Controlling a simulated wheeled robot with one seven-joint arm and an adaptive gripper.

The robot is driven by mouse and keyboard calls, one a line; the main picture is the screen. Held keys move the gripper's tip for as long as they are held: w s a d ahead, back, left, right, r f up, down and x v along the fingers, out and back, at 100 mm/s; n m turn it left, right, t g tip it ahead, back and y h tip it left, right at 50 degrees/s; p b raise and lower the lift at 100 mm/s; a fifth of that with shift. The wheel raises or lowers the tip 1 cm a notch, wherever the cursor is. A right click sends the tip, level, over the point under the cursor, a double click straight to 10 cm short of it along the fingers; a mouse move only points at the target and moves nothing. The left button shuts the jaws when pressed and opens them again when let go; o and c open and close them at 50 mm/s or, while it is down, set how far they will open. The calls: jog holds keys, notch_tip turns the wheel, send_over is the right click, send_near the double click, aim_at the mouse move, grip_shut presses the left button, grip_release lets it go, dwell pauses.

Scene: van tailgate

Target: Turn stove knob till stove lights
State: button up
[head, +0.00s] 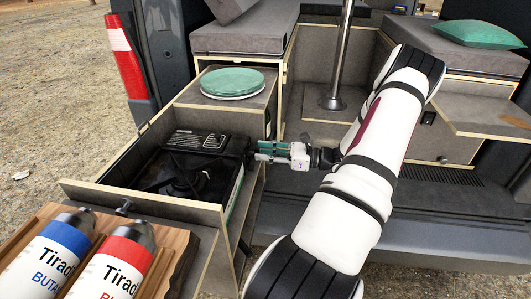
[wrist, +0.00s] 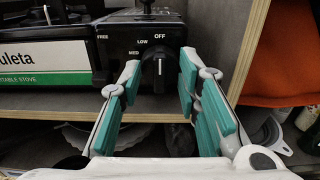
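The portable stove (head: 185,170) is black and sits in a wooden pull-out drawer at the left in the head view. Its front, with a green and white label (wrist: 45,65), shows in the wrist view. The stove knob (wrist: 157,68) is black with a white line pointing up toward the OFF mark. My gripper (head: 262,151) is at the right side of the stove. In the wrist view its teal-padded fingers (wrist: 158,82) are spread apart, one on each side of the knob. Whether they touch it is unclear. No flame is visible; the burner is dark.
Two gas canisters, one blue-banded (head: 50,255) and one red-banded (head: 118,262), lie on a wooden board at front left. A metal pole (head: 342,50) stands farther back. A wooden panel (wrist: 245,50) is close right of my fingers.

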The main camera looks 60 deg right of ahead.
grip_shut()
jog(key=n+b, duration=0.3)
jog(key=n, duration=0.5)
jog(key=n+b, duration=0.4)
jog(key=n, duration=0.4)
jog(key=f+n+b, duration=0.1)
jog(key=n+b, duration=0.2)
jog(key=n, duration=0.5)
jog(key=shift+s+a+b, duration=0.1)
jog(key=shift+b, duration=0.3)
jog(key=shift+r, duration=0.1)
dwell(0.4)
